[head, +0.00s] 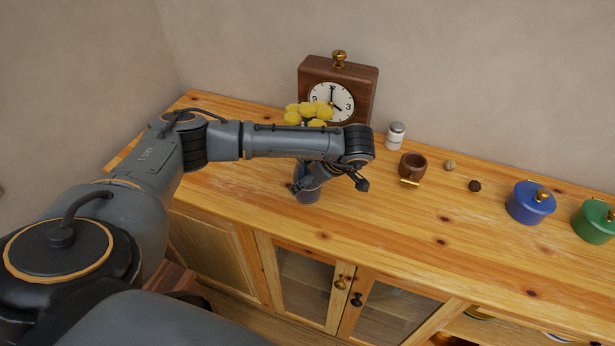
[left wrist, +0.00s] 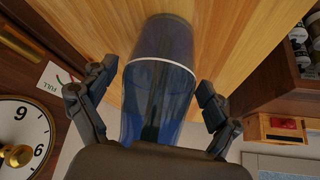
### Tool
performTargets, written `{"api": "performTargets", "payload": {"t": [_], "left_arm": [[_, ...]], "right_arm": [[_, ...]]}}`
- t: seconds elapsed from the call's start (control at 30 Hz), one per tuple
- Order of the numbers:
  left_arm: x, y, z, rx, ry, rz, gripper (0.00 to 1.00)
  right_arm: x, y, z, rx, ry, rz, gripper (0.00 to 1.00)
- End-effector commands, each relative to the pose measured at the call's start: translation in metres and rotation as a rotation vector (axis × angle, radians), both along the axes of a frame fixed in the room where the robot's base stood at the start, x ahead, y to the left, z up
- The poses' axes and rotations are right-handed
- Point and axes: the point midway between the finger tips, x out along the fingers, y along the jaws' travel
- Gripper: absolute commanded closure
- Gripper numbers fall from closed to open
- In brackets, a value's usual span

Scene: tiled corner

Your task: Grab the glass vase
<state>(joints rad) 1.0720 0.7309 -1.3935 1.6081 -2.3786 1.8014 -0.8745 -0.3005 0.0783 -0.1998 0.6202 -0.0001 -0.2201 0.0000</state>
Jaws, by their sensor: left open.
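The glass vase (head: 307,196) is blue and see-through and stands on the wooden cabinet top, partly hidden behind my left arm and gripper. Yellow flowers (head: 308,112) show above the arm, over the vase. In the left wrist view the vase (left wrist: 157,85) appears upside down, with a white band around it and a dark shape inside. My left gripper (head: 313,178) is at the vase. Its open fingers (left wrist: 156,80) are on either side of the glass, with a visible gap at each side. My right gripper is not in view.
A wooden clock (head: 338,78) stands behind my arm. To the right are a white shaker (head: 395,136), a brown cup (head: 412,167), two small round items, a blue pot (head: 530,203) and a green pot (head: 592,222). The cabinet top's right front is clear.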

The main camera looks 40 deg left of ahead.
Motion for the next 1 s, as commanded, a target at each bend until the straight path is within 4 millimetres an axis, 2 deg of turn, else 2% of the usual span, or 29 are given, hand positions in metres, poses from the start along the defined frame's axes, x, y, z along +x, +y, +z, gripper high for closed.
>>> {"api": "performTargets", "payload": {"t": [0.17,0.5,0.77,1.0], "left_arm": [[0.0,0.0,-0.001,0.0,0.0,-0.001,0.11],[0.0,0.0,0.0,-0.001,0.001,-0.001,0.8],[0.0,0.0,0.001,-0.001,-0.001,0.0,0.81],[0.005,0.001,0.024,0.0,-0.003,0.009,0.82]], "right_arm": [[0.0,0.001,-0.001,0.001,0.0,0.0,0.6],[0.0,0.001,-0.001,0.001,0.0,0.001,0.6],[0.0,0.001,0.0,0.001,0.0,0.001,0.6],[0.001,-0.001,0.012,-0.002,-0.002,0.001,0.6]]}}
